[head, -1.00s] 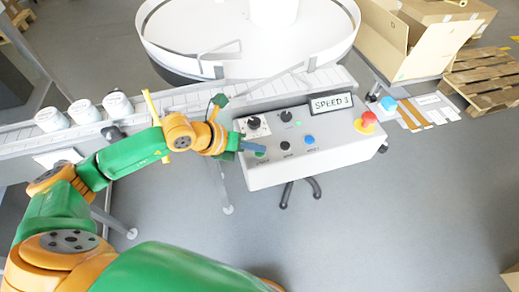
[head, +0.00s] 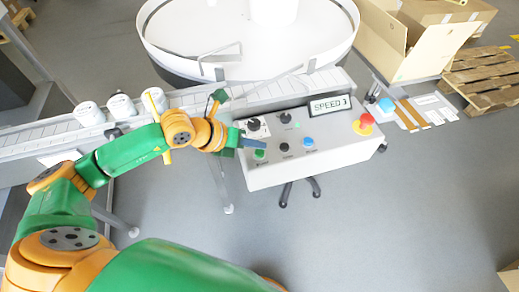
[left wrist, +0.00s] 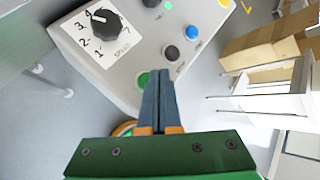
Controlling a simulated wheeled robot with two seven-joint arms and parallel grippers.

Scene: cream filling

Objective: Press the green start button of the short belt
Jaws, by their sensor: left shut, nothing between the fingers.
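The grey control box (head: 320,155) stands in front of the belt. Its green button (head: 260,154) is at the front left of the top and also shows in the left wrist view (left wrist: 143,79). My left gripper (head: 265,145) is shut and empty. Its fingertips are just behind the green button in the head view, leaving the button visible. In the left wrist view the fingertips (left wrist: 160,71) lie just right of the button; I see no contact. The button labels are too small to read. My right gripper is not in view.
Beside the green button are a black button (head: 284,147) and a blue button (head: 308,141). Behind are a speed dial (head: 254,124), a "SPEED 3" display (head: 329,105) and a red emergency knob (head: 366,120). White jars (head: 88,113) stand on the belt (head: 40,139).

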